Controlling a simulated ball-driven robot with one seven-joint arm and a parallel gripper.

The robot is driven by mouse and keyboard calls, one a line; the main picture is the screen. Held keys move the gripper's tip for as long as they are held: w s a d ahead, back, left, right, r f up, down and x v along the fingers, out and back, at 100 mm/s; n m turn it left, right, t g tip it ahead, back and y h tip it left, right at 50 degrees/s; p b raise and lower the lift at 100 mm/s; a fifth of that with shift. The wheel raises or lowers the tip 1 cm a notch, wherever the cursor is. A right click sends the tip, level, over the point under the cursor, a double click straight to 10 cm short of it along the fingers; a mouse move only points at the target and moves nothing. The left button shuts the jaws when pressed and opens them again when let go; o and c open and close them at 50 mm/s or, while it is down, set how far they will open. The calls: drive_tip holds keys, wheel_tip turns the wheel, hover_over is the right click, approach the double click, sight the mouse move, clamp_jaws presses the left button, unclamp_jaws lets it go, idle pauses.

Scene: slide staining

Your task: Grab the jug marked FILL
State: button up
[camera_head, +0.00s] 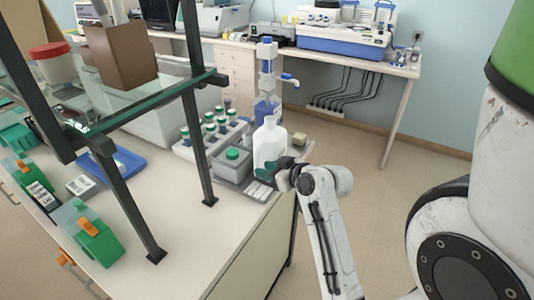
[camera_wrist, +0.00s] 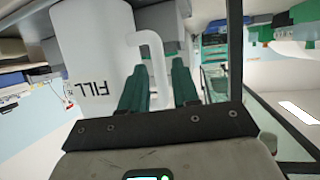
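The white jug (camera_head: 268,148) stands upright near the bench's right edge. In the wrist view the jug (camera_wrist: 92,35) fills the upper left, with the word FILL upside down on its side and its handle (camera_wrist: 157,65) curving out to the right. My gripper (camera_wrist: 158,88) has two green fingers, open with a gap between them. The handle shows in that gap; I cannot tell how deep it sits or whether a finger touches it. In the head view my gripper (camera_head: 272,178) is at the jug's lower front, close to its base.
A grey box with a green-capped bottle (camera_head: 232,156) stands just left of the jug, beside a rack of green-capped bottles (camera_head: 212,135). A blue-and-white dispenser (camera_head: 267,70) stands behind. A dark shelf frame (camera_head: 195,140) rises at left. Open floor (camera_head: 370,215) lies right.

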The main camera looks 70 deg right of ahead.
drive_tip(key=p+x, duration=0.1)
drive_tip(key=x, duration=0.4)
drive_tip(key=shift+s+d+f, duration=0.1)
clamp_jaws()
idle(0.4)
